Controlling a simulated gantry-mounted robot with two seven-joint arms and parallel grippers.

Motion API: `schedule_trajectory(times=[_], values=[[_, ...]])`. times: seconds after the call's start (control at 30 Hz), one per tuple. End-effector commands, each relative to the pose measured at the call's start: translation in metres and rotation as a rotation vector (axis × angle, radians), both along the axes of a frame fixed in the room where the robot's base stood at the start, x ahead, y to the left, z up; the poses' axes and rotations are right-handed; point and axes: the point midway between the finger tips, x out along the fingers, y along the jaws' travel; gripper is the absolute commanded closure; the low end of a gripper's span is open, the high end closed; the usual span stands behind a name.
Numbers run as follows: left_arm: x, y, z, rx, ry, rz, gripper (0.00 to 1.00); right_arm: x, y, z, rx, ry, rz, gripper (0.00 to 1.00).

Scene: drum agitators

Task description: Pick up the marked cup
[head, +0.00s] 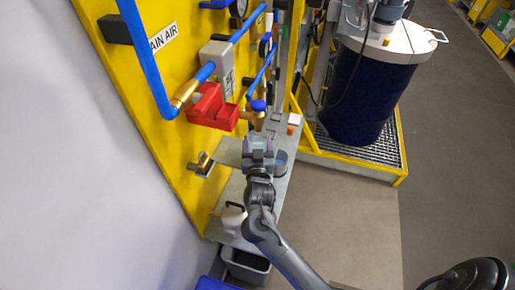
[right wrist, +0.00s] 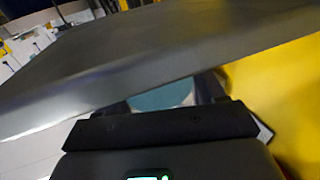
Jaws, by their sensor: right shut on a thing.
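My right gripper (head: 258,148) reaches up to a narrow grey shelf (head: 226,190) beside the yellow panel, just below a brass tap with a blue knob (head: 258,107). It is shut on a cup, which is mostly hidden by the gripper in the head view. In the right wrist view a teal surface of the cup (right wrist: 160,97) shows between the dark fingers. No mark on it can be made out. A round grey container (head: 279,160) stands close to the right of the gripper. My left gripper is not in view.
A white jug-like vessel (head: 233,217) stands at the shelf's near end, above a grey bin (head: 247,264). A red valve block (head: 212,108) and blue pipes jut from the yellow panel (head: 130,75). A dark blue drum (head: 365,95) stands on a grating at right. Open floor lies below it.

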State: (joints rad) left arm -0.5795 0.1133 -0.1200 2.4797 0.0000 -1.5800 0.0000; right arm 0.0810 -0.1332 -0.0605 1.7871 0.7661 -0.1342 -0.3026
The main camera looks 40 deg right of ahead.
Motion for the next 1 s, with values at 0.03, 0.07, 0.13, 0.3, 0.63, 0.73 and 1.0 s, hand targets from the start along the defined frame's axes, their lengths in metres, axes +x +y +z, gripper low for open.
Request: schedule_trajectory(times=[0.03,0.07,0.13,0.3,0.63,0.73,1.0], values=[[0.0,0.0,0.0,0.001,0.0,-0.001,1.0,0.0,0.0,0.0,0.0,-0.001,0.0,0.66],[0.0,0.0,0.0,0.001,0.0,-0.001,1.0,0.0,0.0,0.0,0.0,-0.001,0.0,0.66],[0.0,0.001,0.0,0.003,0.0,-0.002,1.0,0.0,0.0,0.0,0.0,-0.001,0.0,0.66],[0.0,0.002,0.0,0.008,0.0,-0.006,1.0,0.0,0.0,0.001,0.0,-0.001,0.0,0.66],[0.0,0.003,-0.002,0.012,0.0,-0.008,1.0,0.0,0.0,0.011,0.0,-0.004,-0.001,0.66],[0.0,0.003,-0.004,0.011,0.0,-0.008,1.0,0.001,0.0,0.016,0.0,-0.003,-0.001,0.66],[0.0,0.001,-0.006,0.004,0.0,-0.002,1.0,-0.02,-0.013,0.014,-0.002,0.001,-0.001,0.66]])
